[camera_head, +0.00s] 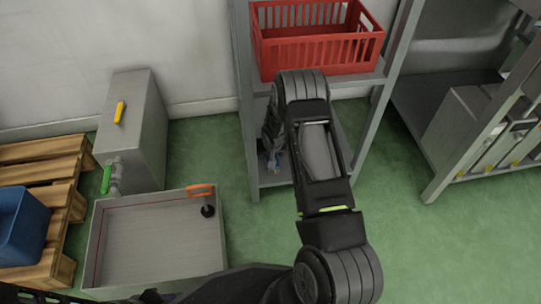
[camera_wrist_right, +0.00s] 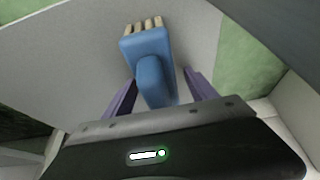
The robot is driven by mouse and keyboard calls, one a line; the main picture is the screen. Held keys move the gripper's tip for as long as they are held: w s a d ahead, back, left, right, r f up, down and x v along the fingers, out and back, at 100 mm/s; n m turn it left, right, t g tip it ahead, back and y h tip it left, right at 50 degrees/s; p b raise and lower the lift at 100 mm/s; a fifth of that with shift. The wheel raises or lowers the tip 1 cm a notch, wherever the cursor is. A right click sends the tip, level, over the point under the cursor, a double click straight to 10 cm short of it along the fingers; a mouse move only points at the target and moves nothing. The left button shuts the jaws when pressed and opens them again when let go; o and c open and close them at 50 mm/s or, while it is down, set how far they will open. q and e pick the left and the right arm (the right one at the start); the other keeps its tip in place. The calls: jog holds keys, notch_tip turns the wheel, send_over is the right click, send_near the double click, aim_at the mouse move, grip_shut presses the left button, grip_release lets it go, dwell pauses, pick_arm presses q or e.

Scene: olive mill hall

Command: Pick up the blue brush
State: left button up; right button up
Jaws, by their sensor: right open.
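The blue brush (camera_wrist_right: 146,47) with pale bristle tufts lies on the grey lower shelf board (camera_wrist_right: 65,50) in the right wrist view. Its rounded handle points towards my right gripper (camera_wrist_right: 160,80). The two purple fingers are open, one on each side of the handle, with gaps showing; I cannot tell how deep the handle sits between them. In the head view my right arm reaches into the shelf unit, and only a small bluish patch of the brush (camera_head: 273,164) shows by the gripper. My left gripper is not in view.
A red crate (camera_head: 318,50) stands on the shelf above my right gripper. Grey shelf posts (camera_head: 243,90) flank the reach. A metal basin (camera_head: 160,240), a grey tank (camera_head: 135,130) and a blue bin (camera_head: 22,228) on a pallet stand left. Green floor lies open between basin and shelf.

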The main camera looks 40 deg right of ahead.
grip_shut()
dwell(0.8)
